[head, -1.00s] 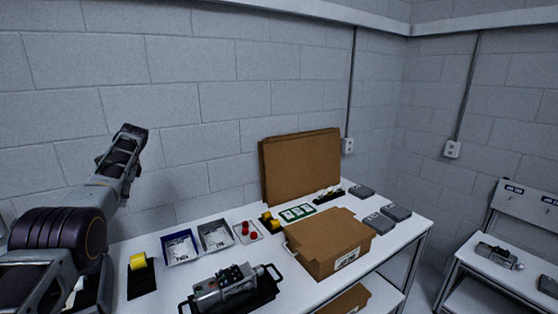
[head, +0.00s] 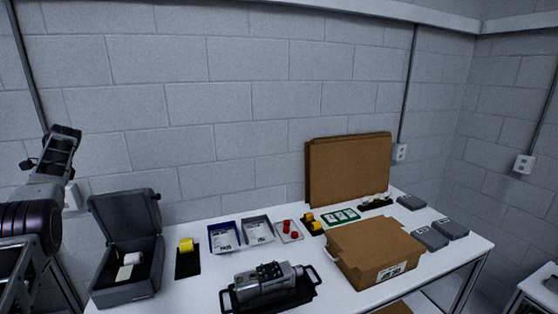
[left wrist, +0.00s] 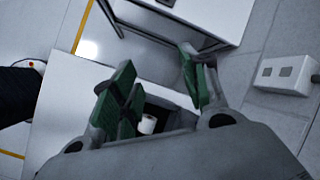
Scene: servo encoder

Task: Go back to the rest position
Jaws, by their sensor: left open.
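My left arm comes in at the left edge of the head view, raised beside the table's left end. Its dark end with the left gripper (head: 63,143) points up in front of the wall, clear of the table. In the left wrist view the left gripper (left wrist: 157,62) has its two green-padded fingers spread apart, with nothing held between them. My right gripper is in neither view.
The white table (head: 200,287) holds an open grey case (head: 125,285), yellow roll (head: 186,244), blue tray (head: 223,248), grey tray, servo device (head: 268,283) and cardboard box (head: 373,255). A wall socket (left wrist: 285,75) shows in the wrist view.

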